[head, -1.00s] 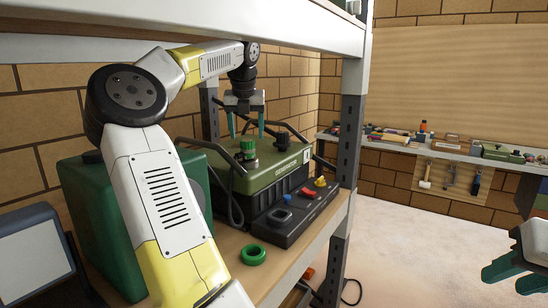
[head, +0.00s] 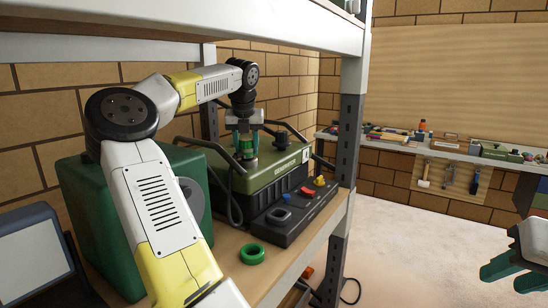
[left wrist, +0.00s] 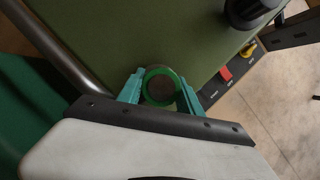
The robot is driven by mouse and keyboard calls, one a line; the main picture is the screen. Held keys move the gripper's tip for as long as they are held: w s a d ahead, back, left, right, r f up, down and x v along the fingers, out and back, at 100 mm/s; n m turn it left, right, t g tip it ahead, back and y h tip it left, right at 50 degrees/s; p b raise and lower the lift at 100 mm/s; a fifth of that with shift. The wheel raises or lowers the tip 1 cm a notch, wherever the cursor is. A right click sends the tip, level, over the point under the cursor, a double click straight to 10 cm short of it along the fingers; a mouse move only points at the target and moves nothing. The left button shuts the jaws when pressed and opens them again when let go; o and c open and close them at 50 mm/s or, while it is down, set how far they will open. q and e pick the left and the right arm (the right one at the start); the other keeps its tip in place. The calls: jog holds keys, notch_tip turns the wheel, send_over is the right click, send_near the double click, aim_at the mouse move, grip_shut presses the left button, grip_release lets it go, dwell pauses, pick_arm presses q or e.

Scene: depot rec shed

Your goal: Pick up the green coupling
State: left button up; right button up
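The green coupling (head: 249,146) is a short ribbed green piece standing upright on top of the green generator (head: 285,167). My left gripper (head: 248,143) points down over it, with one teal finger on each side. In the left wrist view the coupling shows as a green ring with a dark centre (left wrist: 161,72) between the two fingers (left wrist: 160,90), which look pressed against its sides. The gripper appears shut on it, and the coupling still sits at the generator top. My right gripper (head: 515,268) is at the right edge, empty, with its fingers apart.
A loose green ring (head: 252,254) lies on the wooden shelf (head: 230,240) in front of the generator's black control panel (head: 292,209). A black knob (head: 282,137) and handle bars stand close by. A shelf post (head: 346,150) is to the right, an upper shelf above.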

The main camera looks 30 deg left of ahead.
pick_arm(q)
jog(key=shift+c, duration=1.2)
jog(key=shift+r, duration=0.1)
notch_tip(320, 180, up, 10)
jog(key=shift+f, duration=0.1)
